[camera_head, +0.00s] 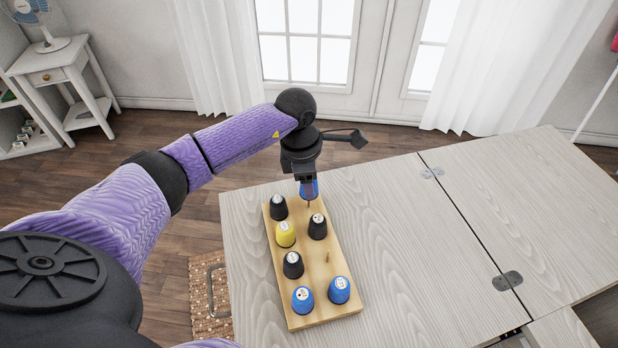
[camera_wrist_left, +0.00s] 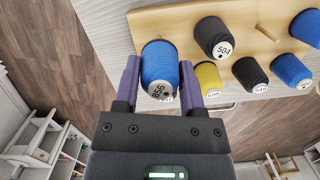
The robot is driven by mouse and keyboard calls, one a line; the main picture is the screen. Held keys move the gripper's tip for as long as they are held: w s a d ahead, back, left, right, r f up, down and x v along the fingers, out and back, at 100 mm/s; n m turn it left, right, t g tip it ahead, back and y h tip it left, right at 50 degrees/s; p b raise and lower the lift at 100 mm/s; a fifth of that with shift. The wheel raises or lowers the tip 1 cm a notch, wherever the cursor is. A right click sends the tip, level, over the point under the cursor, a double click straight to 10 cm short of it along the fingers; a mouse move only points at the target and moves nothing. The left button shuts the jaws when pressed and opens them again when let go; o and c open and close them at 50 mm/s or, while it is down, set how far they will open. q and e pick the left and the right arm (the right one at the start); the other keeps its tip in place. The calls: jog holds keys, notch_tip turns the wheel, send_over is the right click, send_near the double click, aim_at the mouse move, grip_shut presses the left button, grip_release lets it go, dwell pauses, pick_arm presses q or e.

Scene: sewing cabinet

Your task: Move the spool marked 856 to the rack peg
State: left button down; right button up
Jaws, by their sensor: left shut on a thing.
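The spool marked 856 (camera_wrist_left: 160,72) is blue, with its white label toward the left wrist camera. My left gripper (camera_wrist_left: 160,80) is shut on it, one finger on each side. In the head view the spool (camera_head: 309,189) shows below my left gripper (camera_head: 308,196), at the far end of the wooden rack (camera_head: 310,318). I cannot tell whether it touches the rack. A bare rack peg (camera_head: 327,257) stands in the right row; it also shows in the left wrist view (camera_wrist_left: 267,33). My right gripper is not in view.
A black spool marked 504 (camera_wrist_left: 214,38), a yellow spool (camera_head: 285,234) and other black and blue spools stand upright on the rack. A black spool (camera_head: 279,208) is close left of the held one. The cabinet top (camera_head: 420,240) right of the rack is clear.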

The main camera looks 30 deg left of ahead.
pick_arm(q)
jog(key=shift+f+b, duration=0.95)
jog(key=shift+f, duration=0.45)
jog(key=shift+c, duration=0.5)
grip_release()
